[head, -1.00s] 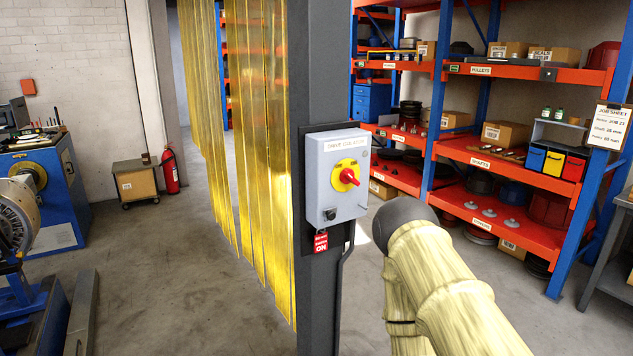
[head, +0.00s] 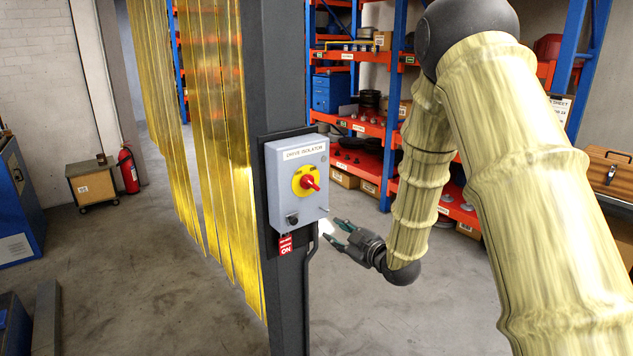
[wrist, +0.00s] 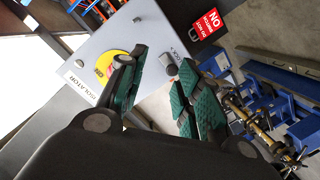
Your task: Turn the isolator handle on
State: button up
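A black knob (head: 292,218) is low on the box, and a red tag (head: 286,245) ending in "ON" hangs beneath. My gripper (head: 338,233) is open and empty, to the right of and below the handle, apart from it. In the wrist view my gripper's green-padded fingers (wrist: 158,92) are spread in front of the box (wrist: 148,28). The yellow plate (wrist: 108,62) is partly hidden there by a finger.
A yellow strip curtain (head: 210,130) hangs left of the post (head: 285,320). A black cable (head: 306,290) runs down the post. Orange shelves (head: 350,125) stand behind at right. A fire extinguisher (head: 128,170) and a wheeled box (head: 92,185) are at left. The floor between is clear.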

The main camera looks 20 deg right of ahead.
jog(key=n+t+y, duration=0.1)
jog(key=n+t, duration=0.1)
send_near(314, 186)
jog(key=s, duration=0.2)
jog(key=p+x, duration=0.1)
jog(key=x, duration=0.2)
jog(key=p+x, duration=0.2)
jog(key=x, duration=0.1)
jog(key=p+x, duration=0.2)
jog(key=x, duration=0.1)
jog(key=shift+w+d+r, duration=0.15)
jog(key=shift+w+d, duration=0.1)
jog(key=shift+d, duration=0.05)
jog(key=shift+x, duration=0.8)
grip_shut()
